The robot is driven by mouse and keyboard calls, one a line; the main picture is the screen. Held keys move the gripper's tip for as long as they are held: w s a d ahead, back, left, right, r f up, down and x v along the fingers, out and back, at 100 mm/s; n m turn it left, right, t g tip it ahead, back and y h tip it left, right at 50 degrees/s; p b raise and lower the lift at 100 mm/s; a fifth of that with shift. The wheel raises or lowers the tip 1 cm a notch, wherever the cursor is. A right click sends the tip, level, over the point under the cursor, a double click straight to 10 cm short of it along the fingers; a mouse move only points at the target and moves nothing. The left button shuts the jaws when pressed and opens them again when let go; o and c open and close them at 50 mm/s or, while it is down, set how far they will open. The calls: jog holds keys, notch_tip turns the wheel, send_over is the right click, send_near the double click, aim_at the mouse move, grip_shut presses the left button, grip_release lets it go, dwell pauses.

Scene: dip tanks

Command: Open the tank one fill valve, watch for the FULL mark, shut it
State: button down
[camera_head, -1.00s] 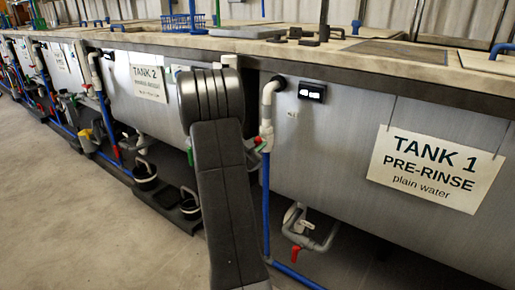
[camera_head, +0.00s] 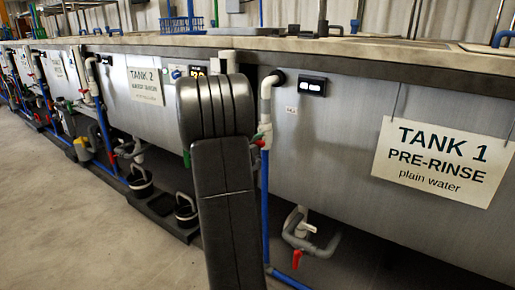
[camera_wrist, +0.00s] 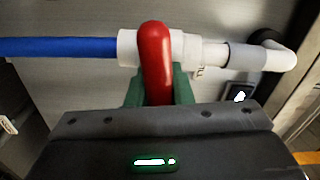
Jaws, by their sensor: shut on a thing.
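The tank one fill valve has a red lever (camera_wrist: 156,62) on a white pipe fitting, with a blue pipe to its left in the wrist view. My gripper (camera_wrist: 158,90) has green fingers closed on the lever, which lies across the pipe in that view. In the head view, the valve (camera_head: 264,135) sits on the white pipe at tank one's left end, partly behind my arm. Tank one (camera_head: 345,130) carries a PRE-RINSE sign (camera_head: 443,162). A small black display (camera_head: 312,87) shows bright blocks that I cannot read. I cannot see the water level or a FULL mark.
A lower pipe with a red handle (camera_head: 297,258) sits under tank one. Tank two (camera_head: 125,110) stands to the left, with black containers (camera_head: 140,182) near the floor below it. Open floor (camera_head: 60,220) lies at the left front.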

jog(key=shift+f+m+b, duration=0.2)
jog(key=shift+m+b, duration=0.4)
jog(key=shift+m, duration=0.2)
jog(key=c, duration=1.3)
grip_release()
jog(key=shift+r, duration=0.1)
jog(key=p+v, duration=0.3)
jog(key=v, duration=1)
jog(key=shift+s+a, duration=0.25)
jog(key=shift+s, duration=0.1)
